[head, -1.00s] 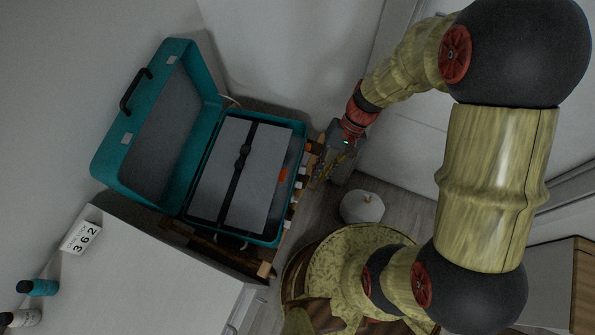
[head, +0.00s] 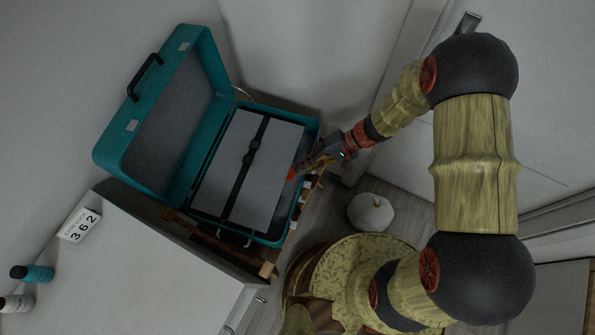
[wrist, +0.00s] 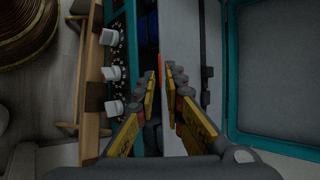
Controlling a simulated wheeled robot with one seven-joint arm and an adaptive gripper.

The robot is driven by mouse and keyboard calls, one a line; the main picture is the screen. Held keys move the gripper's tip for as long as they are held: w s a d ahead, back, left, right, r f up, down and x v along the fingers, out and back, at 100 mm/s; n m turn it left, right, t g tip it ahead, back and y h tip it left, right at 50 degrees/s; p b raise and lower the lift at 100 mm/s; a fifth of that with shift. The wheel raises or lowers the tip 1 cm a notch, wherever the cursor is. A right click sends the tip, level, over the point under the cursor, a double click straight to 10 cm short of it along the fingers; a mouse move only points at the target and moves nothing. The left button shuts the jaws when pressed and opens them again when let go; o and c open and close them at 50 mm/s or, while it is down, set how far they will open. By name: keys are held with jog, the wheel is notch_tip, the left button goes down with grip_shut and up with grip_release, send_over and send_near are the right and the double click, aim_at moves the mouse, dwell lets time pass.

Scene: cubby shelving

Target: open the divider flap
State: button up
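The divider flap (head: 247,172) is a pale grey panel with a dark strap down its middle. It lies flat over the base of the open teal suitcase (head: 263,240). An orange tab (head: 292,174) sits at its right edge. My gripper (head: 306,164) is at that edge near the tab. In the wrist view, my gripper (wrist: 161,72) has its yellow fingers a little apart, with the flap's edge (wrist: 163,30) and some orange between or just beyond the tips. Contact cannot be told. The fingers partly hide the tab.
The suitcase lid (head: 168,110) stands open at the left. A white cabinet (head: 150,270) with bottles and a number sign is at lower left. A white round object (head: 371,212) is on the floor.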

jog(key=shift+b+x, duration=0.4)
jog(key=shift+x, duration=1.15)
jog(key=shift+c, duration=0.8)
grip_shut()
